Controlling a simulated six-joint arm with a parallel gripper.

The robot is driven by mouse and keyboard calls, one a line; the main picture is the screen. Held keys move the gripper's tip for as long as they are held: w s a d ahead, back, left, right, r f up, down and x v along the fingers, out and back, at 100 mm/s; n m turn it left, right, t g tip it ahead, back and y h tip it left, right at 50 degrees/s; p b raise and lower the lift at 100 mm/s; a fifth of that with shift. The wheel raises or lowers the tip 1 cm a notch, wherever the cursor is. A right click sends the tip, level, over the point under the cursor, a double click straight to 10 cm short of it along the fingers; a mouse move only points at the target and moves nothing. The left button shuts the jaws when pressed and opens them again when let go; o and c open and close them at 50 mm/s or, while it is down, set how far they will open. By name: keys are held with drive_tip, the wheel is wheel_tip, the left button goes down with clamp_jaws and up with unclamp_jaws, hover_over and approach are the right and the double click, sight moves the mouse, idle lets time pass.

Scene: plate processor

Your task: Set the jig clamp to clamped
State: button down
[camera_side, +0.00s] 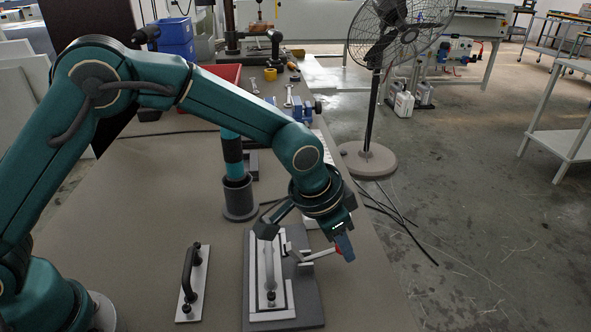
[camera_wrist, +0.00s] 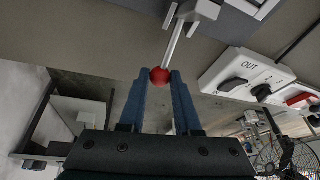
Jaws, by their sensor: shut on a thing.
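The jig (camera_side: 312,300) is a dark grey base on the table, also at the top of the wrist view (camera_wrist: 238,22). A light plate with a grey handle (camera_side: 270,268) lies in it. The clamp's pale lever (camera_side: 319,255) sticks out from the jig's right side and ends in a red knob. In the wrist view the lever (camera_wrist: 174,42) runs down to the red knob (camera_wrist: 159,76), which sits between my blue fingertips. My gripper (camera_side: 344,247) is shut on this knob, beyond the jig's right edge; it also shows in the wrist view (camera_wrist: 160,78).
A second plate with a black handle (camera_side: 193,283) lies left of the jig. A dark cylindrical holder (camera_side: 239,200) stands behind. In the wrist view, a white panel marked OUT (camera_wrist: 243,74) has dark and red switches. A fan (camera_side: 375,120) stands beyond the table's right edge.

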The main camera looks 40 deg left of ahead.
drive_tip(key=shift+s+r, duration=0.1)
drive_tip(key=shift+s, duration=0.05)
drive_tip(key=shift+r+h, duration=0.1)
drive_tip(key=shift+h, duration=0.2)
drive_tip(key=shift+s+a+r+t, duration=0.1)
drive_tip(key=shift+a+r+t, duration=0.1)
drive_tip(key=shift+t, duration=0.3)
drive_tip(key=c, duration=0.6)
unclamp_jaws()
drive_tip(key=shift+v, duration=2.55)
drive_tip(key=shift+a, duration=0.1)
